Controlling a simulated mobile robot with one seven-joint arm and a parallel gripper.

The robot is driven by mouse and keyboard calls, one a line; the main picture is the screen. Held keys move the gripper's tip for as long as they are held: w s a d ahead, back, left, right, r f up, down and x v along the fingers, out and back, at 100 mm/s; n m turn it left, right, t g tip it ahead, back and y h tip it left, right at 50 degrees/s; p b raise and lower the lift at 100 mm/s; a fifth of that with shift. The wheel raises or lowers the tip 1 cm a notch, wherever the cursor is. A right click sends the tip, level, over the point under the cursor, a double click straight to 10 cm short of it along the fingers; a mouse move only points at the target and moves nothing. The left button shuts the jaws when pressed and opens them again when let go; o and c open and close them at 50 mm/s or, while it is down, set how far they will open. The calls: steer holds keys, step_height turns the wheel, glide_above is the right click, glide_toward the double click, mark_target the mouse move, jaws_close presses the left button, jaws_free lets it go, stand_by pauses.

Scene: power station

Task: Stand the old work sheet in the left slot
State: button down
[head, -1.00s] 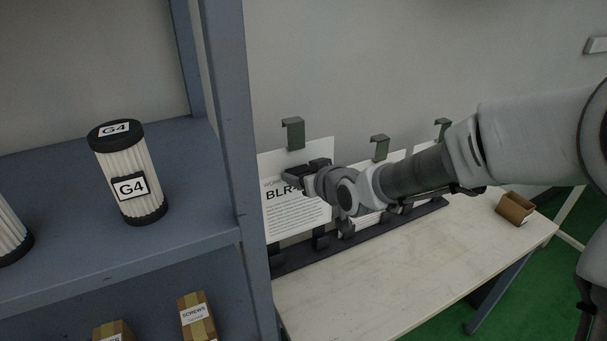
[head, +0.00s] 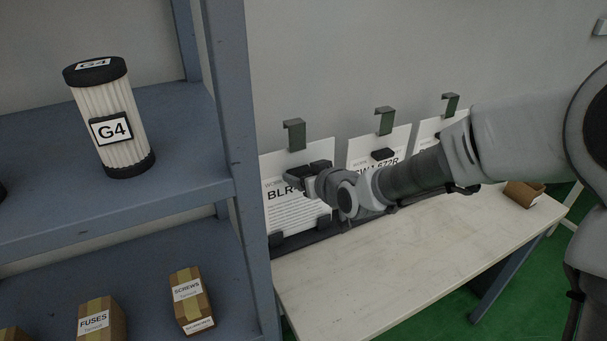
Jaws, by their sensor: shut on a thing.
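A white printed sheet headed "BLR" (head: 296,213) stands nearly upright at the left end of the dark rack (head: 337,229) on the bench, below the leftmost green hook (head: 294,135). My gripper (head: 307,176) is shut on its upper part and hides some of the heading. The sheet's lower edge is at the rack's front clips (head: 277,240); I cannot tell whether it rests fully on the bottom. A second sheet (head: 361,151) and a third sheet (head: 429,127) stand farther right, partly hidden by my arm.
A blue shelf unit (head: 235,130) stands close on the left, its post near the bench's left end. It holds a G4 filter (head: 124,143), a screws box (head: 190,300) and a fuses box (head: 100,319). The bench top (head: 385,258) is clear in front; a brown bin (head: 522,195) sits right.

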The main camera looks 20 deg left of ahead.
steer(key=shift+f, duration=0.35)
jaws_free()
